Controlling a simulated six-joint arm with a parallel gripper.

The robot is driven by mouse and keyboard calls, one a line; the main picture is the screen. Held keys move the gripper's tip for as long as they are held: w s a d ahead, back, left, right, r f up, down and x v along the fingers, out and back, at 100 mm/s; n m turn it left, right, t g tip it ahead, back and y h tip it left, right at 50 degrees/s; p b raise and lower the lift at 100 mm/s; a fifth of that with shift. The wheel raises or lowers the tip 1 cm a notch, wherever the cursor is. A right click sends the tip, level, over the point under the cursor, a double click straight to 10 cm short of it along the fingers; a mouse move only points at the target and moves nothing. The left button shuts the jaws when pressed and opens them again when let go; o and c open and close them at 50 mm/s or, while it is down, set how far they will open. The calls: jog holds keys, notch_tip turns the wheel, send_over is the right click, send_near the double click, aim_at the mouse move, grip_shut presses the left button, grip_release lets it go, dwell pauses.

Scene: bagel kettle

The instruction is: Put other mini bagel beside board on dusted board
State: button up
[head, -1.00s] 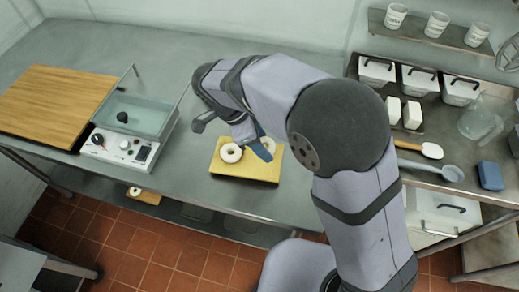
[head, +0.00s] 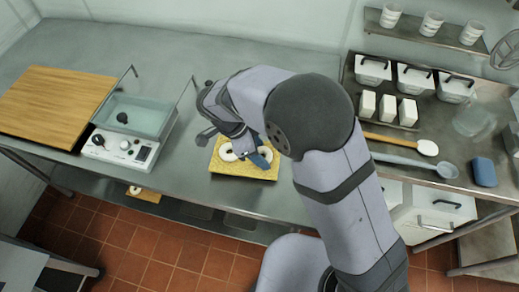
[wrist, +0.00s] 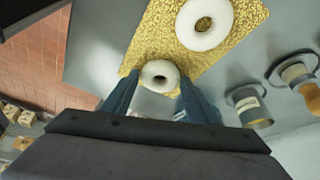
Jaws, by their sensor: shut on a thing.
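The dusted board (head: 228,172) is a yellow speckled square on the steel counter, and also shows in the wrist view (wrist: 150,35). One white mini bagel (head: 227,151) lies on it; in the wrist view it is the upper ring (wrist: 190,35). My gripper (head: 259,160) is over the board's right part. In the wrist view my gripper (wrist: 160,97) has its blue fingers on both sides of a second mini bagel (wrist: 160,85), shut on it. This bagel appears at the board's edge, partly hidden by my fingers in the head view (head: 266,153). I cannot tell whether it touches the board.
A water bath (head: 135,117) with a control box stands left of the board, with a wooden board (head: 50,105) beyond. At right, a bench holds lidded tubs (head: 415,80), white blocks (head: 387,107), spoons (head: 415,145) and a blue block (head: 484,172).

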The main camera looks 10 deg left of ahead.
jog(key=shift+f, duration=0.15)
jog(key=o, duration=1)
jog(key=shift+o, duration=0.2)
jog(key=shift+r, duration=0.3)
jog(key=shift+a+r, duration=0.2)
jog(key=shift+r, duration=0.05)
jog(key=b+v, duration=0.3)
jog(key=v, duration=0.8)
jog(key=shift+b, duration=0.4)
jog(key=shift+d+r, duration=0.1)
jog(key=shift+r, duration=0.05)
